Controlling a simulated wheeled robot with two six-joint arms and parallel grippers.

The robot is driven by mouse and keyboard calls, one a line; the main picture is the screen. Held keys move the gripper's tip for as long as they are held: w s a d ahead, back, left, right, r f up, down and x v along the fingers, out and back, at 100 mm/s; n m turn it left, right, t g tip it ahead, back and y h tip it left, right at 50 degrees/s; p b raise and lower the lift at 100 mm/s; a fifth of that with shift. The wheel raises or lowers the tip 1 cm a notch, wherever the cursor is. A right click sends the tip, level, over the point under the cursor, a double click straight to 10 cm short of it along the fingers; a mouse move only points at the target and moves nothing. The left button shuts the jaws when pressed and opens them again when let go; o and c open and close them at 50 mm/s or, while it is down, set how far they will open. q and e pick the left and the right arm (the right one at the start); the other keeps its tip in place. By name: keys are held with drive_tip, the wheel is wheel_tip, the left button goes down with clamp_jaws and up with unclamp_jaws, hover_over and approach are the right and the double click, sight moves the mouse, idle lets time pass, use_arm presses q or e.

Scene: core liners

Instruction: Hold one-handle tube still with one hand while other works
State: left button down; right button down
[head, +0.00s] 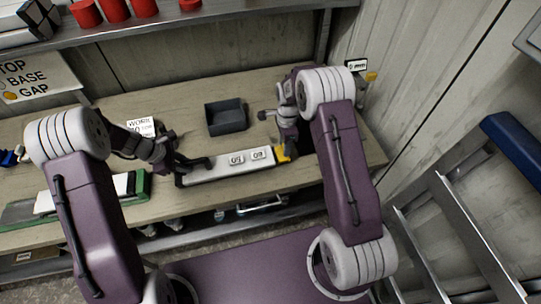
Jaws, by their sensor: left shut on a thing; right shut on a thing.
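A long pale grey-white tube (215,168) lies along the front part of the wooden bench, with two labels on its near face. A yellow piece (284,154) is at its right end. My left gripper (181,170) is at the tube's left end, shut on a dark handle there. My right gripper (286,146) is at the right end, shut on the yellow piece. The fingers are small and dark, so the exact contact is hard to make out. Which end part is the task's one handle is unclear.
A dark open box (226,117) stands behind the tube. A white-and-green tray (95,192) lies at the bench's left front. A small sign (141,127) and blue pieces (12,157) are on the left. Red cups (115,10) stand on the shelf above. A metal ladder-like frame (455,230) is at right.

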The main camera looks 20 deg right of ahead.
idle(0.3)
drive_tip(key=shift+r, duration=3.05)
use_arm(q)
drive_tip(key=c, duration=1.2)
unclamp_jaws()
drive_tip(key=shift+o, duration=0.2)
drive_tip(key=v, duration=1.2)
